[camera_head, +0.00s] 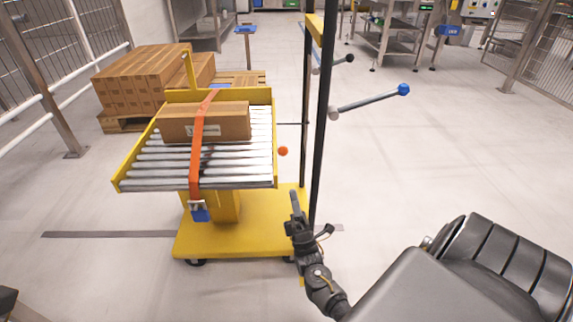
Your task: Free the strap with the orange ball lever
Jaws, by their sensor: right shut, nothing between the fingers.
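An orange strap (196,158) runs over a cardboard box (233,126) on a yellow roller-top cart (122,184). Its lower end hangs over the front edge to a buckle with a blue part (201,215). The orange ball (283,151) shows at the right side of the roller top; its lever arm is hard to make out. My right gripper (295,200) is shut and empty, pointing up, below the orange ball and apart from it, in front of the cart's base at its right side. My left gripper is not in view.
A dark upright post (322,130) stands right of the cart, close to my right gripper. A grey bar with a blue ball (403,89) sticks out to the right from it. Stacked cartons (140,80) stand behind left. The floor at right is clear.

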